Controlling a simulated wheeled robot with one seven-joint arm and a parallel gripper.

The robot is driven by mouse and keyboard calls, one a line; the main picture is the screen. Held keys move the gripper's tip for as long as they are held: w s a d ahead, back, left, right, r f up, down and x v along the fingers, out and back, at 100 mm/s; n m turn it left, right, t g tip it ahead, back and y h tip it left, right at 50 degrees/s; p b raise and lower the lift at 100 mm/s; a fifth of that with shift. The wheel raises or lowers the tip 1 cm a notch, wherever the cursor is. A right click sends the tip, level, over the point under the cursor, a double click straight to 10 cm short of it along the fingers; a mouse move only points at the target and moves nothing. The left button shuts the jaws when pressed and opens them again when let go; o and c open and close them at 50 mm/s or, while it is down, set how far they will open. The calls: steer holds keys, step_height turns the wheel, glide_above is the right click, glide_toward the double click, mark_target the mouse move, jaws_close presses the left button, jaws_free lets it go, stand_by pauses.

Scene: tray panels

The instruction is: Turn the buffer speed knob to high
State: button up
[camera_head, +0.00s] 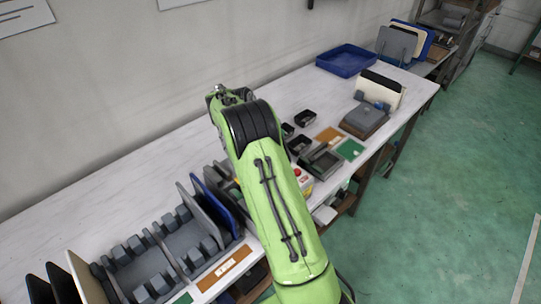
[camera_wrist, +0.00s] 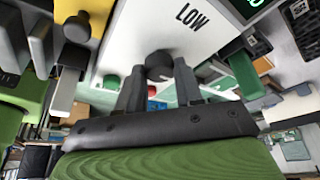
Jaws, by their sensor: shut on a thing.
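In the wrist view a dark round knob (camera_wrist: 158,66) stands out from a pale panel (camera_wrist: 150,25). The word LOW is printed on the panel, up and to the right of the knob. The two dark fingers of my gripper (camera_wrist: 159,78) are on either side of the knob and closed on it. No pointer mark on the knob can be made out, so its setting cannot be read. In the head view my green arm covers the gripper and the knob.
In the head view grey racks (camera_head: 150,260) stand left of my arm, and small black trays (camera_head: 304,118) and a blue bin (camera_head: 346,61) lie right.

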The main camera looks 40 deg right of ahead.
steer(key=o, duration=1)
steer(key=p+v, duration=0.7)
steer(key=v, duration=0.9)
